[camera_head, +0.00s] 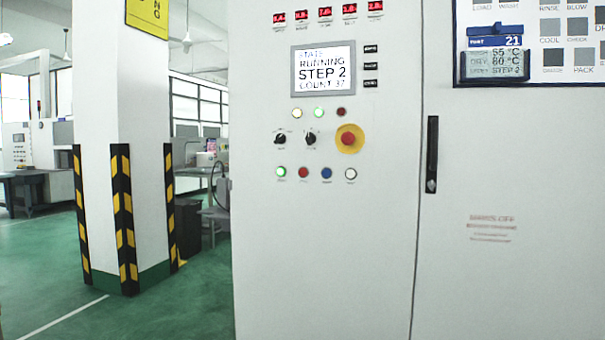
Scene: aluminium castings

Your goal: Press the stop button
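A tall light grey control cabinet (270,250) fills the middle of the view. Its lower button row has a lit green button (281,172), a red button (303,172), a blue button (326,173) and a white button (350,174). The small labels under them are too blurred to read, so I cannot confirm which one is marked stop. A large red mushroom button (349,139) on a yellow disc sits above the row at the right. The screen (323,71) reads RUNNING, STEP 2, COUNT 37. Neither of my grippers shows.
Two black rotary knobs (280,139) sit left of the mushroom button, below several indicator lamps (319,112). A black door handle (432,154) is at the right. A pillar (145,190) with yellow-black guards stands left.

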